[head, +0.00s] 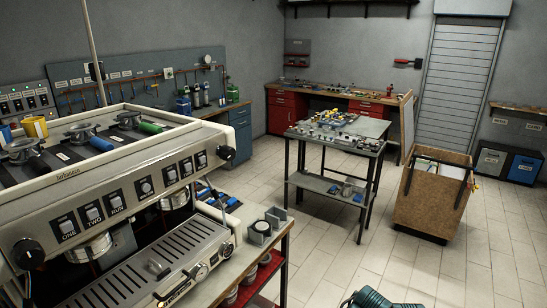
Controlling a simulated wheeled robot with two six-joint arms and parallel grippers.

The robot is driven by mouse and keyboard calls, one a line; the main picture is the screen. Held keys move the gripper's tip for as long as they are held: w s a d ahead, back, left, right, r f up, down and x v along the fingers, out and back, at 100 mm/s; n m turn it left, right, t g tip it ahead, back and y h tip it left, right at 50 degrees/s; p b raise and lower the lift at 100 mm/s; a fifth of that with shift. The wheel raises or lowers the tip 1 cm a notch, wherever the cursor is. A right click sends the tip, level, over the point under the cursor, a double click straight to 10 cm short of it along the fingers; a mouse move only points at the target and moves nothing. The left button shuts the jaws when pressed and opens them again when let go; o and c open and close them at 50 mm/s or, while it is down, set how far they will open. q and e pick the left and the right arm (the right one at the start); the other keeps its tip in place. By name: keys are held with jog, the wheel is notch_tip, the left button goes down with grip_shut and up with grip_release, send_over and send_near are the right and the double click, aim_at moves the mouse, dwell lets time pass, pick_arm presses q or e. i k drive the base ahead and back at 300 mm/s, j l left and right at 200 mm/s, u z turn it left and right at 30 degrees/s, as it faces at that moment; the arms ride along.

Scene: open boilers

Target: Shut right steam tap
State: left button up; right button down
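The cream espresso machine (100,195) fills the left side of the head view, its front panel facing down and right. The right steam tap, a black knob (226,153), sits at the far right end of the panel, past the row of buttons. A matching black knob (28,254) is at the panel's left end. I cannot tell from the knob whether the tap is open or shut, and no steam shows. Neither of my grippers is in view, and nothing touches the right knob.
A teal object (375,299) shows at the bottom edge. The tiled floor between is clear.

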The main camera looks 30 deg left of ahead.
aim_at(226, 153)
jog(key=k+l+u, duration=0.1)
jog(key=u, duration=0.65)
jog(key=i+u, duration=0.1)
jog(key=u, duration=1.35)
